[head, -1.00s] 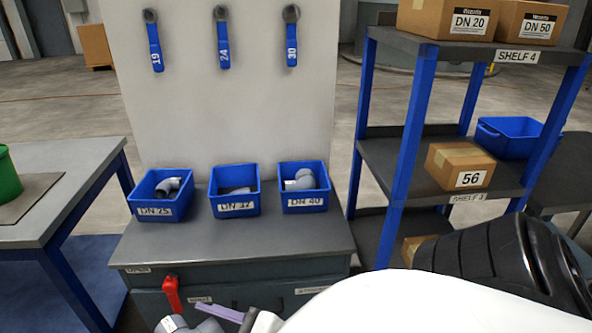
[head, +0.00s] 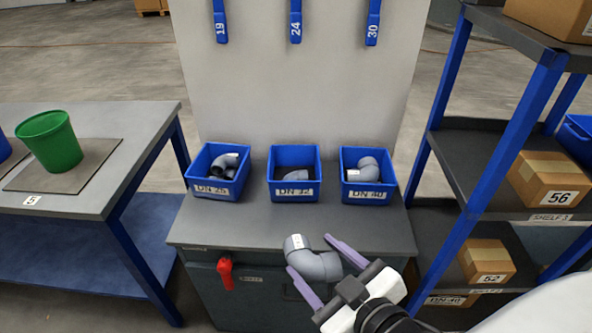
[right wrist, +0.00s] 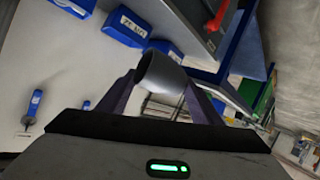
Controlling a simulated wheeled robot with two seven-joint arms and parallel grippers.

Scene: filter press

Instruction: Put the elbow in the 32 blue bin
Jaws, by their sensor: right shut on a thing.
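My right gripper (head: 326,270) is shut on a grey pipe elbow (head: 312,264), held between its purple fingers above the front edge of the workbench. The elbow also shows in the right wrist view (right wrist: 161,73). The blue bin labelled DN 32 (head: 295,190) stands in the middle of three bins on the bench, with a dark grey piece inside. The DN 25 bin (head: 212,188) is to its left and the DN 40 bin (head: 367,194) to its right, both holding grey elbows. The left gripper is not in view.
A back panel (head: 300,95) with hanging blue-handled tools rises behind the bins. A shelf rack (head: 470,170) with cartons stands close on the right. A table (head: 120,125) with a green bucket (head: 50,143) is on the left. A red handle (head: 225,272) is on the bench front.

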